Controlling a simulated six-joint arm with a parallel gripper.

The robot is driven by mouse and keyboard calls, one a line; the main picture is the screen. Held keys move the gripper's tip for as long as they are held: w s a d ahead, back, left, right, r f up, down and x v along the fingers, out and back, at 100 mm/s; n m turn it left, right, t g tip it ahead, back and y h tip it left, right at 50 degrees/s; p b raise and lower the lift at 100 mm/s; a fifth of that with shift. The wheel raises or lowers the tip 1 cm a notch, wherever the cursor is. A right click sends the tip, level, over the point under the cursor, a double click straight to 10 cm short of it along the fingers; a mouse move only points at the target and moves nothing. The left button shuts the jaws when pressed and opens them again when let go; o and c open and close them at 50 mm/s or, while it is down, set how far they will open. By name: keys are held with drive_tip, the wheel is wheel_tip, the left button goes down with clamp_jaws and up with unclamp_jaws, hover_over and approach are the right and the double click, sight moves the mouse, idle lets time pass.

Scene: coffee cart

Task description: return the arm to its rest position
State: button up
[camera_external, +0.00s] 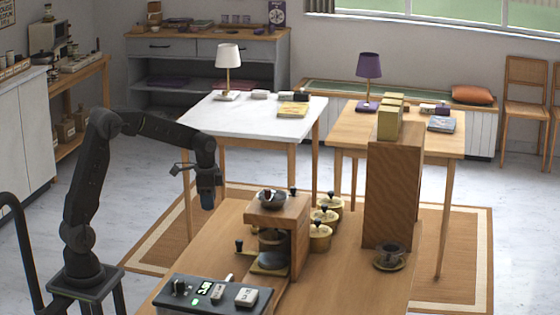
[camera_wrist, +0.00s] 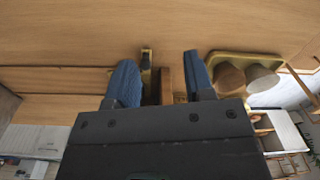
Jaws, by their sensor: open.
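My gripper (camera_external: 207,201) hangs at the end of my bent, raised arm, pointing down. It is left of the wooden coffee grinder stand (camera_external: 279,218) and apart from it. In the wrist view my gripper (camera_wrist: 160,75) shows two blue fingers spread apart with nothing held between them. Wooden surfaces lie beyond the fingers, and small brass or wooden parts show between and beside them; I cannot tell what each is.
The cart's wooden top (camera_external: 345,285) carries a black control box (camera_external: 212,294), several lidded pots (camera_external: 320,236), a tall wooden box (camera_external: 391,195) and a dark cup on a saucer (camera_external: 389,262). A white table (camera_external: 225,120) with a lamp stands behind my gripper.

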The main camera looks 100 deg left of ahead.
drive_tip(key=w+d+r+m+t+y, duration=0.15)
drive_tip(key=d+r, duration=0.25)
drive_tip(key=d, duration=0.6)
drive_tip(key=w+d+r+t+h, duration=0.1)
drive_tip(key=w+d+r, duration=0.15)
drive_tip(key=d, duration=0.75)
drive_tip(key=s+d+t, duration=0.1)
drive_tip(key=s+d, duration=0.4)
drive_tip(key=d, duration=0.4)
drive_tip(key=s+d+m+t, duration=0.1)
drive_tip(key=s+d+t, duration=0.1)
drive_tip(key=s+d, duration=0.4)
drive_tip(key=d+h, duration=0.1)
drive_tip(key=d, duration=0.2)
drive_tip(key=shift+s+d+r, duration=0.2)
drive_tip(key=shift+d+r, duration=0.05)
drive_tip(key=shift+r, duration=0.1)
